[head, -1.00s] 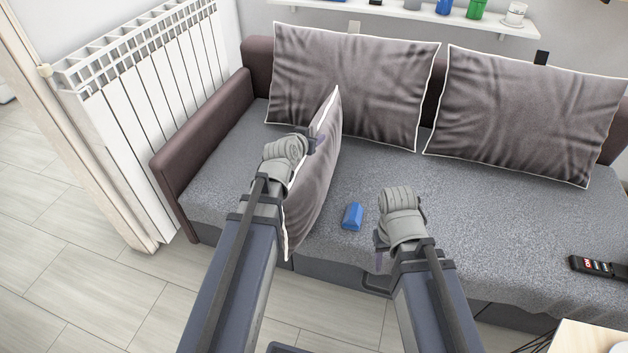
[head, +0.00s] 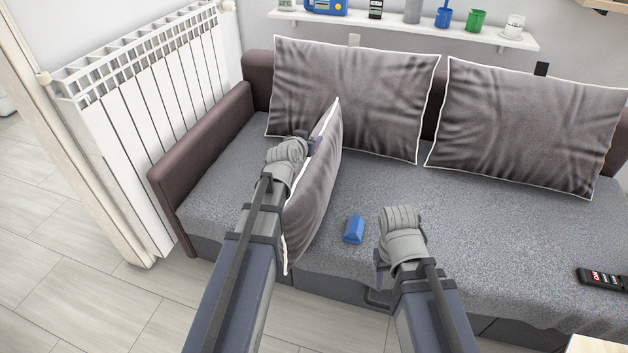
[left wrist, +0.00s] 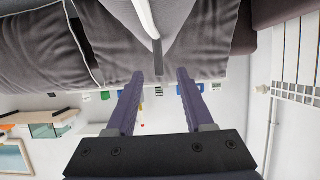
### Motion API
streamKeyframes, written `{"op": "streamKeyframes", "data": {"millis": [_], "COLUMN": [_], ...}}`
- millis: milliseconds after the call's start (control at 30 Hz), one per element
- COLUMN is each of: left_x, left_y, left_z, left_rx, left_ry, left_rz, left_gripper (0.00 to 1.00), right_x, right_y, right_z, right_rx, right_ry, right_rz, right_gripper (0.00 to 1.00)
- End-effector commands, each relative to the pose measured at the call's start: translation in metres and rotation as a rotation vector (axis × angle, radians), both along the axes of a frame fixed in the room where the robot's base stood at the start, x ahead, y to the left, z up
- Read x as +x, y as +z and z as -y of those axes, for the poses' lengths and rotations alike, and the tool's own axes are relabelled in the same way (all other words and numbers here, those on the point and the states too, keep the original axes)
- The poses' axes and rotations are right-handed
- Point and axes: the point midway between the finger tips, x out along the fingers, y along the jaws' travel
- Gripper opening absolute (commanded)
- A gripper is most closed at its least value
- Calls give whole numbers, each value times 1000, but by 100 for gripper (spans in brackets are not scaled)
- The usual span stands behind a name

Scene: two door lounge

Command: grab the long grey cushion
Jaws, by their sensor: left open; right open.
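A grey cushion with white piping (head: 318,195) stands on edge on the sofa, seen nearly edge-on in the head view. My left gripper (head: 312,147) is open at its upper left side, and part of the cushion is hidden behind my left arm. In the left wrist view, a white-piped edge (left wrist: 147,18) lies beyond the open fingers (left wrist: 160,76); I cannot tell whether they touch it. Two wide grey cushions, left (head: 350,95) and right (head: 530,130), lean on the backrest. My right gripper (head: 379,262) is open near the sofa's front edge, away from the cushions.
A small blue block (head: 354,229) lies on the sofa seat (head: 480,220) between my arms. A black remote (head: 602,279) lies at the right. A brown armrest (head: 205,140) and white radiator (head: 140,110) stand at the left. A shelf (head: 400,27) holds small items above the cushions.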

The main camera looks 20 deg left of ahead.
Motion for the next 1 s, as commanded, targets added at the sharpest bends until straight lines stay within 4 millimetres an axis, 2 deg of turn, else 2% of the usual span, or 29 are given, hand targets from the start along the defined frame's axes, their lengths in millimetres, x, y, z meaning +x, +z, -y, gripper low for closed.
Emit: {"op": "streamKeyframes", "data": {"millis": [33,133,400,867,1000], "left_x": [12,24,26,26,26], "left_y": [-5,-11,-10,-10,-10], "left_z": [0,1,1,1,1], "left_rx": [0,-1,-1,-1,-1], "left_ry": [-1,-1,-1,-1,-1], "left_rz": [0,0,0,0,0], "left_gripper": [52,52,52,1,0], "right_x": [0,0,0,0,0], "right_y": [-5,-11,-10,-10,-10], "right_z": [0,0,0,0,0], "right_rx": [0,0,0,0,0], "right_ry": [0,0,0,0,0], "right_rz": [0,0,0,0,0], "right_gripper": [50,50,50,50,50]}}
